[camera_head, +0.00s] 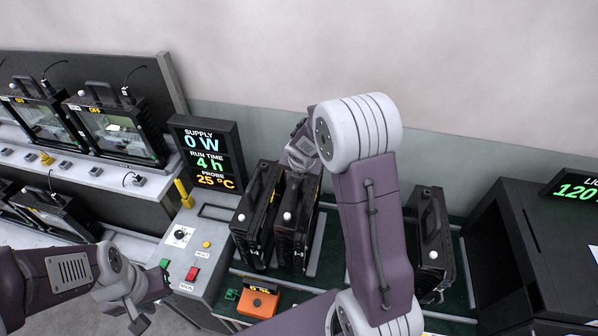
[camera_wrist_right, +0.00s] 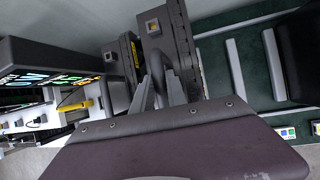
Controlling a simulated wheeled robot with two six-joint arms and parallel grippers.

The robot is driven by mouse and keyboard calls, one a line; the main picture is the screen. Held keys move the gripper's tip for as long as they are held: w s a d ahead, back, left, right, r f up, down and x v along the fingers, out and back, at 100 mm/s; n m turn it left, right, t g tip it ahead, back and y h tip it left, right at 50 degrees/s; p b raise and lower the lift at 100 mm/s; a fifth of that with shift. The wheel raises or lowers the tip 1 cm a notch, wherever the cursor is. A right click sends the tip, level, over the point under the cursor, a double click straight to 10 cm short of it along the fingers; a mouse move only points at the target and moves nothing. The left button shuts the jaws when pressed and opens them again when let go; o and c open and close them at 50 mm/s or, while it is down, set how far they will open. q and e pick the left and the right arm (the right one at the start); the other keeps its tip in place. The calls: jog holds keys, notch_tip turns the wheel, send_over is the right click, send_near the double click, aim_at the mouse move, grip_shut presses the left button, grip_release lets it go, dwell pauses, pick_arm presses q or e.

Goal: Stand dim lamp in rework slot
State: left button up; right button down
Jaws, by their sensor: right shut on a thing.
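Two black floodlight housings stand side by side on the green-floored rack, a left one (camera_head: 254,218) and a right one (camera_head: 295,225). My right gripper (camera_head: 300,148) reaches down from above behind my own arm, partly hidden. In the right wrist view my right gripper (camera_wrist_right: 165,90) is shut on the handle of the right-hand lamp (camera_wrist_right: 160,42), with the other lamp (camera_wrist_right: 127,50) close beside it. I cannot tell whether the held lamp is clear of the rack. My left gripper (camera_head: 140,312) hangs low at the left, away from the lamps; its finger gap is unclear.
A display (camera_head: 208,150) reads 0 W, beside a control panel (camera_head: 190,262) with buttons. Another housing (camera_head: 433,245) stands to the right, next to a black box (camera_head: 510,250). An orange unit (camera_head: 258,303) sits in front. More lamps (camera_head: 118,128) stand on the left shelf.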

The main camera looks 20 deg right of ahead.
aim_at(300, 188)
jog(key=shift+f+b, duration=2.8)
jog(key=shift+f, duration=0.3)
dwell(3.0)
jog(key=c, duration=1.3)
grip_release()
jog(key=shift+s, duration=0.1)
jog(key=shift+o, duration=0.2)
jog(key=shift+s, duration=0.15)
jog(key=shift+s+f, duration=0.15)
jog(key=shift+f, duration=0.05)
jog(key=shift+r, duration=0.35)
jog(key=p+v, duration=0.3)
jog(key=v, duration=0.6)
jog(key=shift+f+p, duration=0.1)
jog(key=shift+p, duration=0.3)
jog(key=shift+f, duration=0.1)
